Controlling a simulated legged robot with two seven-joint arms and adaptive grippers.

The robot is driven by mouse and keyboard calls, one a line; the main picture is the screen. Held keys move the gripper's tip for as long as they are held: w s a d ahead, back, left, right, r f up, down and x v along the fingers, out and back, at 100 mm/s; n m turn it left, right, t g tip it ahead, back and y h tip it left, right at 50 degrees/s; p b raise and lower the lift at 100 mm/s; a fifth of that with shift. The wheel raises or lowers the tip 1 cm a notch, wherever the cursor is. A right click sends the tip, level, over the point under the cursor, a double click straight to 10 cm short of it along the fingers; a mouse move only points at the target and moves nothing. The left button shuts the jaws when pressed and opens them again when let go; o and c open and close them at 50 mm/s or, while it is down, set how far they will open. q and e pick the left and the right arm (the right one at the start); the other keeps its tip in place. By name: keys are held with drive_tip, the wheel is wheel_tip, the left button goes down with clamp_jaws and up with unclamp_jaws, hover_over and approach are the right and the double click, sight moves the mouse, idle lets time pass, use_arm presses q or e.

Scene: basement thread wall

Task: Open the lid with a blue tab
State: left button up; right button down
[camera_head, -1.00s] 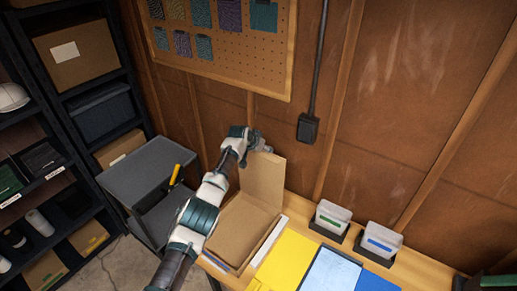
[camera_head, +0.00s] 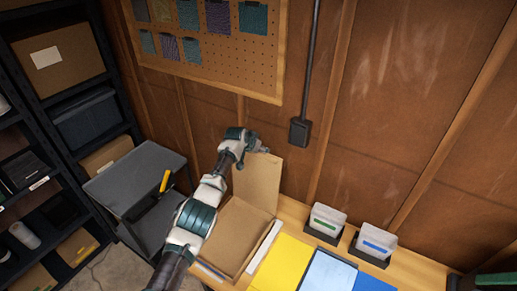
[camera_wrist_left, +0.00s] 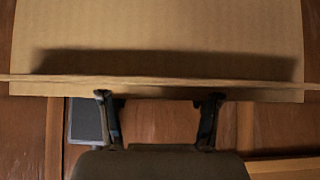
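A brown cardboard box (camera_head: 226,237) sits on the wooden table, its inside showing. Its lid (camera_head: 257,184) stands about upright at the back and fills the upper part of the left wrist view (camera_wrist_left: 160,30). No blue tab is visible on it. My left gripper (camera_head: 264,149) is at the lid's top edge. In the left wrist view its two fingers (camera_wrist_left: 159,98) are apart, with nothing between them, close to the lid's edge. I cannot tell whether they touch it. My right gripper is not in view.
Two card holders, one green-marked (camera_head: 326,221) and one blue-marked (camera_head: 375,244), stand right of the box. A yellow sheet (camera_head: 283,263) and a pale panel (camera_head: 328,272) lie nearby. A grey cart (camera_head: 135,177) stands left. A wooden wall with a pegboard (camera_head: 250,60) is behind.

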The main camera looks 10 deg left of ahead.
use_arm(q)
drive_tip(key=shift+s+a+r, duration=0.15)
drive_tip(key=shift+s+a, duration=0.2)
drive_tip(key=shift+s, duration=0.2)
drive_tip(key=v, duration=1)
drive_tip(key=shift+r, duration=0.5)
drive_tip(key=shift+d, duration=0.15)
